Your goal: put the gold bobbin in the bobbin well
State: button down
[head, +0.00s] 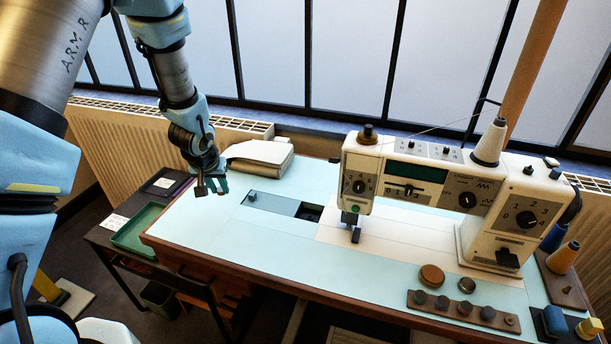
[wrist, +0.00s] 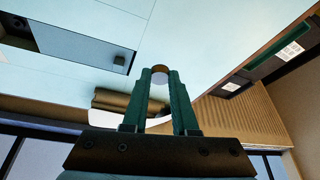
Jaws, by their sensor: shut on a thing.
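My gripper (head: 211,188) hangs above the left end of the pale blue sewing table, left of the machine. In the wrist view my gripper (wrist: 160,76) is shut on a small round gold-brown thing, the gold bobbin (wrist: 160,69), between its fingertips. The bobbin is too small to make out in the head view. The bobbin well (head: 309,212) is a dark opening in the table left of the needle, with a grey-blue slide plate (head: 270,203) beside it. In the wrist view the slide plate (wrist: 80,42) shows at upper left. My gripper is apart from the well.
The sewing machine (head: 425,185) stands right of the well. A wooden strip (head: 450,309) with several dark bobbins lies at the front right. Folded cloth (head: 258,156) lies at the back left. A green tray (head: 138,230) sits on a lower side table.

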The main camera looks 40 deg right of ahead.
jog(key=s+d+r+m+g+h+p, duration=0.1)
jog(key=s+d+r+m, duration=0.15)
jog(key=s+d, duration=0.8)
jog(key=m, duration=0.2)
send_over(310, 216)
jog(key=shift+g, duration=0.3)
jog(key=shift+s+a+f+b, duration=0.15)
jog(key=shift+f+b, duration=0.65)
jog(key=shift+f, duration=0.85)
jog(key=shift+a+f+b, duration=0.15)
jog(key=shift+f+b, duration=0.65)
jog(key=shift+f, duration=0.8)
jog(key=shift+s+a+f+b, duration=0.15)
jog(key=shift+f+b, duration=0.65)
jog(key=shift+f, duration=0.85)
jog(key=shift+w+f+b, duration=0.1)
jog(key=shift+f+b, duration=0.15)
jog(key=shift+b, duration=0.05)
jog(key=shift+a, duration=0.1)
jog(key=c, duration=0.6)
grip_release()
